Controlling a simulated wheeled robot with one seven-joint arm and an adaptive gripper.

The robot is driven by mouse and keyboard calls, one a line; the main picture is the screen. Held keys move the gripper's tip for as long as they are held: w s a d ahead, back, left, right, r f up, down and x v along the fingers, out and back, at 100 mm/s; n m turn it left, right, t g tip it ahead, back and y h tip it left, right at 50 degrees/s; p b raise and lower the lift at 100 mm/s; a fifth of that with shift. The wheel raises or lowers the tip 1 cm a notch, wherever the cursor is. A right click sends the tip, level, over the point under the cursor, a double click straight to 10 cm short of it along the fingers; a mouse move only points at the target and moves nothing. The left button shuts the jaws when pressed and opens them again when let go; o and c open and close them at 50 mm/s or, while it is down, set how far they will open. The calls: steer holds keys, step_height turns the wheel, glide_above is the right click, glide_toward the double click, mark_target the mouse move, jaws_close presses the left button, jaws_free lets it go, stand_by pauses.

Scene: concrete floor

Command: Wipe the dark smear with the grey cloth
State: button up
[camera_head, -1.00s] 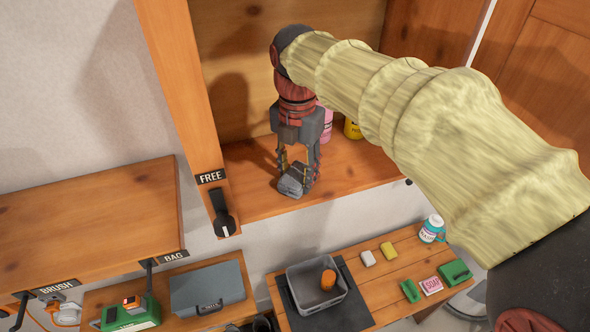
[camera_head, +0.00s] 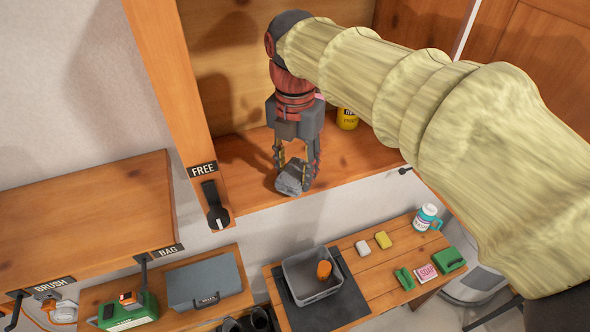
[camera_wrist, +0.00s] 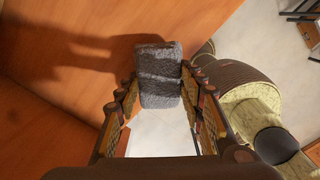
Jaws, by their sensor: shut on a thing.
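My gripper (camera_head: 296,168) points down over the open cupboard's wooden shelf (camera_head: 355,160), near its front edge. It is shut on the grey cloth (camera_head: 289,179), a rough folded bundle. In the wrist view the cloth (camera_wrist: 158,75) sits between the two fingertips (camera_wrist: 160,92), with wood on its left and pale floor below. I cannot tell whether the cloth touches the shelf. I cannot make out the dark smear; shadows fall across the wood, and my gripper and cloth hide part of it.
A yellow container (camera_head: 347,119) stands behind my gripper, with a pink item (camera_head: 319,97) mostly hidden. A post labelled FREE (camera_head: 203,170) is left of the shelf. Below, a bench (camera_head: 390,265) carries a grey tub (camera_head: 300,291), sponges and a bottle (camera_head: 426,217).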

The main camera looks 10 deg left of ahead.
step_height(320, 180, up, 3)
steer(key=shift+f+p, duration=0.1)
steer(key=shift+p, duration=0.65)
steer(key=shift+r, duration=0.9)
